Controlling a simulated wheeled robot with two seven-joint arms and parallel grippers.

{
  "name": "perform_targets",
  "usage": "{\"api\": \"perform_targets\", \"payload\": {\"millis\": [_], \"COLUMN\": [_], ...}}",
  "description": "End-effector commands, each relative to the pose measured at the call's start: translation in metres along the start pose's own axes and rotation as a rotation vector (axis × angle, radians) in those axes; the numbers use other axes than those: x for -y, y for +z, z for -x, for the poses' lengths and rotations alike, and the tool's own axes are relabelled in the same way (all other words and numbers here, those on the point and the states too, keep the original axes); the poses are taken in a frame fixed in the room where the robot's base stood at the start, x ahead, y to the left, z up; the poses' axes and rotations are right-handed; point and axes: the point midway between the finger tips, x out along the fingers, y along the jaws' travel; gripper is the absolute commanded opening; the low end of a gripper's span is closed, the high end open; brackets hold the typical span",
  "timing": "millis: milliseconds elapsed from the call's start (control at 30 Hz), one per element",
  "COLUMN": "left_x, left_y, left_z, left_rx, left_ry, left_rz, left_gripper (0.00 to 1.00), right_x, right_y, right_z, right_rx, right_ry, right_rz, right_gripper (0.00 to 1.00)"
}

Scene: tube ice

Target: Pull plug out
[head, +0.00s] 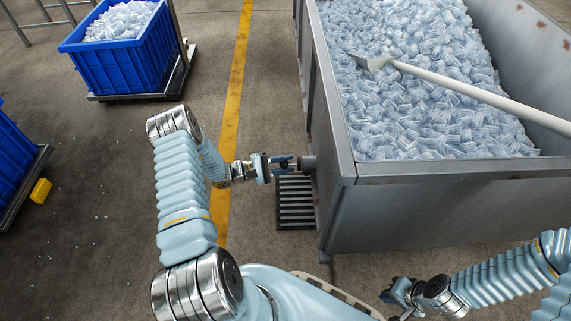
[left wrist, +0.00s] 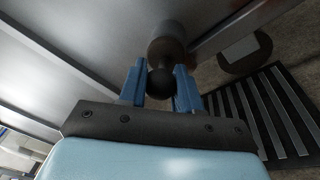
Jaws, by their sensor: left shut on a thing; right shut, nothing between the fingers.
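The plug (left wrist: 160,82) shows in the left wrist view as a dark round knob at the end of a short grey outlet pipe (left wrist: 166,42). The pipe juts from the left side of the metal ice bin (head: 420,175); in the head view the pipe (head: 308,162) shows near the bin's front corner. My left gripper (head: 287,162) is shut on the knob, one blue finger on each side in the left wrist view (left wrist: 160,88). In the head view the fingers hide most of the plug. My right gripper (head: 397,296) is shut and empty at the lower right, away from the bin.
A slotted floor drain (head: 295,203) lies under the pipe. The bin holds clear tube ice (head: 430,90) and a long-handled shovel (head: 450,82). A blue crate of ice (head: 120,58) stands at upper left, another blue crate (head: 12,165) at the left edge. Floor between is mostly clear.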

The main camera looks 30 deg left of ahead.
Motion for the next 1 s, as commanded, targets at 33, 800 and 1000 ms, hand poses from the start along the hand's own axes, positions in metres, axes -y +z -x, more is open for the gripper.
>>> {"api": "perform_targets", "payload": {"millis": [33,800,1000], "left_x": [0.001,-0.003,-0.003], "left_y": [-0.003,-0.005,-0.005], "left_z": [0.007,0.029,0.037], "left_rx": [-0.002,-0.001,-0.002], "left_ry": [0.001,0.000,0.000], "left_rz": [0.001,0.001,0.000], "left_gripper": [0.00,0.58,0.58], "right_x": [-0.001,-0.003,-0.003], "right_y": [0.000,0.000,0.000], "right_z": [-0.004,-0.008,-0.008], "right_rx": [0.000,-0.001,-0.001], "right_ry": [0.000,0.000,0.000], "right_rz": [0.000,0.000,0.000], "right_gripper": [0.00,0.00,0.00]}}
